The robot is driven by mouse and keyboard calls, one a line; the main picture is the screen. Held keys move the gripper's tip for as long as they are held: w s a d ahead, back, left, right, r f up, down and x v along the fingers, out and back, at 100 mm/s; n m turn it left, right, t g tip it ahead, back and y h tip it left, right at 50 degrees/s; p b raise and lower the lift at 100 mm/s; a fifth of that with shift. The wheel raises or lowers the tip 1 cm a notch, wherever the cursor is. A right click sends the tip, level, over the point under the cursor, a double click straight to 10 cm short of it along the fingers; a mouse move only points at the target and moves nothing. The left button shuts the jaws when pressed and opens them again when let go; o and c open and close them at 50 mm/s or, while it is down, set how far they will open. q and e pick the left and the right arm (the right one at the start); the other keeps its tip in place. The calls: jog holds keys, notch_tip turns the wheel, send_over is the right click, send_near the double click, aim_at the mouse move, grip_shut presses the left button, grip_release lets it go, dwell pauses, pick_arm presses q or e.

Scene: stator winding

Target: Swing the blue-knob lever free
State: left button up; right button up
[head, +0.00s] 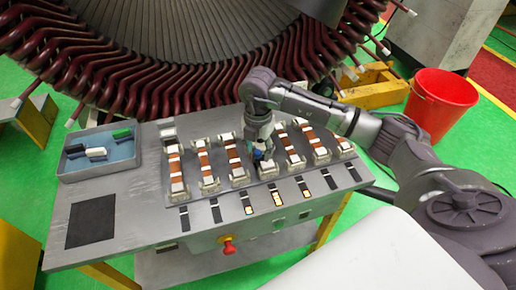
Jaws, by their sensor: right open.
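The blue knob (258,154) shows as a small dark blue spot in the middle of the row of clamps on the workbench. Its lever is mostly hidden by my right gripper and too small to make out. My right gripper (259,148) points down at the blue knob from above, with its fingers open around or just over it; I cannot tell whether they touch it. My right arm reaches in from the right. My left gripper is not in view.
The grey workbench (130,222) carries several white clamps with copper strips and a blue-lined tray (98,152) of small parts at left. A red emergency knob (229,246) is on its front. The stator's dark red coils (150,85) rise behind. A red bucket (440,103) stands at right.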

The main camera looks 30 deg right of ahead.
notch_tip(320, 180, up, 12)
dwell(0.5)
jog(key=shift+a, duration=0.1)
